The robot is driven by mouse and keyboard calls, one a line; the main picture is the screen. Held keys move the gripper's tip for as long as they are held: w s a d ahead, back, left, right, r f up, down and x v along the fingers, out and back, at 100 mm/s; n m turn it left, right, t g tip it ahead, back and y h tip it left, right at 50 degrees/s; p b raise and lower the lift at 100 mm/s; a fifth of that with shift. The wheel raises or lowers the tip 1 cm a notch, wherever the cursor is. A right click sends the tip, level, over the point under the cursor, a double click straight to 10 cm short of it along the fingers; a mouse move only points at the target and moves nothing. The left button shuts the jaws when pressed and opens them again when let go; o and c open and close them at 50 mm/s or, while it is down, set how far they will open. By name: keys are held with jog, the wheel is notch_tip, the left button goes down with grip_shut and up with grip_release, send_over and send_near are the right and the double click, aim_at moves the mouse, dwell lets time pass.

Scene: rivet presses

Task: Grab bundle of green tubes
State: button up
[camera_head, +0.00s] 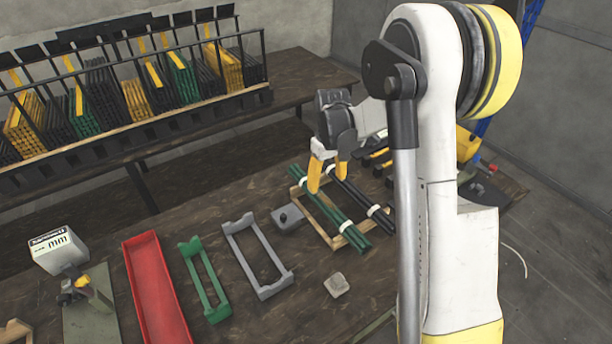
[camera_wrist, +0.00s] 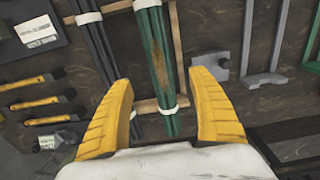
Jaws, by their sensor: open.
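The bundle of green tubes (camera_head: 332,208) lies across a wooden frame (camera_head: 299,195) on the workbench, tied with white bands. In the wrist view the green bundle (camera_wrist: 157,50) runs up from between the yellow fingers of my gripper (camera_wrist: 162,110). My gripper (camera_head: 327,175) is open above the bundle's far end, with one finger on either side in the wrist view. A bundle of black tubes (camera_head: 362,200) lies beside the green one on the same frame; it also shows in the wrist view (camera_wrist: 98,45), left of the green. Whether the fingers touch the tubes cannot be told.
A grey holder (camera_head: 258,262), a green holder (camera_head: 205,280) and a red tray (camera_head: 157,290) lie left of the frame. A grey block (camera_head: 288,218) is close to the frame. Yellow-handled tools (camera_wrist: 40,105) lie left of the black tubes. A rack of tubes stands on the back bench (camera_head: 300,80).

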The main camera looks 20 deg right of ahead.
aim_at(325, 199)
jog(key=shift+w+f, duration=0.25)
jog(key=shift+f, duration=0.05)
jog(key=f+b, duration=0.1)
jog(key=f, duration=0.1)
jog(key=f+b, duration=0.1)
jog(key=f, duration=0.2)
jog(key=shift+s+f, duration=0.2)
jog(key=shift+f, duration=0.05)
notch_tip(325, 199, down, 5)
jog(key=b, duration=0.2)
jog(key=shift+w+b, duration=0.1)
jog(key=shift+b, duration=0.25)
grip_shut()
